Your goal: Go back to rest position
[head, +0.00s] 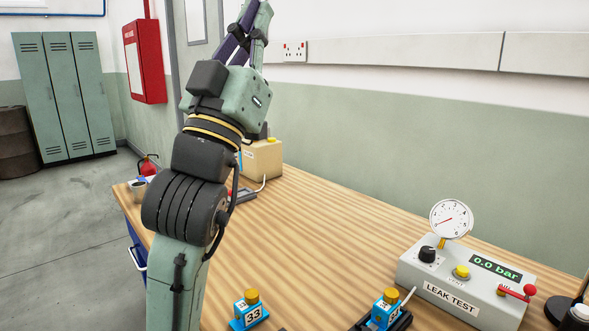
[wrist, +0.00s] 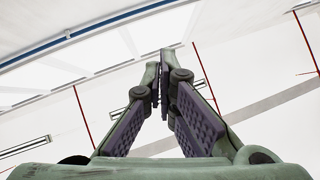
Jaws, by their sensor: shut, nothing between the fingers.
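My gripper (wrist: 160,65) points upward in the wrist view, its two green fingers with purple pads meeting at the tips. Nothing is between them. In the head view my gripper (head: 250,18) is at the top edge, raised high above the wooden table (head: 330,225), with its tips cut off or hard to make out. My arm stands upright in the left middle of the head view and hides part of the table. The gripper touches nothing.
A leak test box (head: 465,283) with a gauge (head: 451,218) stands at the table's right. Blue parts with yellow caps (head: 249,312) (head: 384,310) are at the front. A beige box (head: 262,160) sits at the back. A red cabinet (head: 145,60) hangs on the wall. The table's middle is clear.

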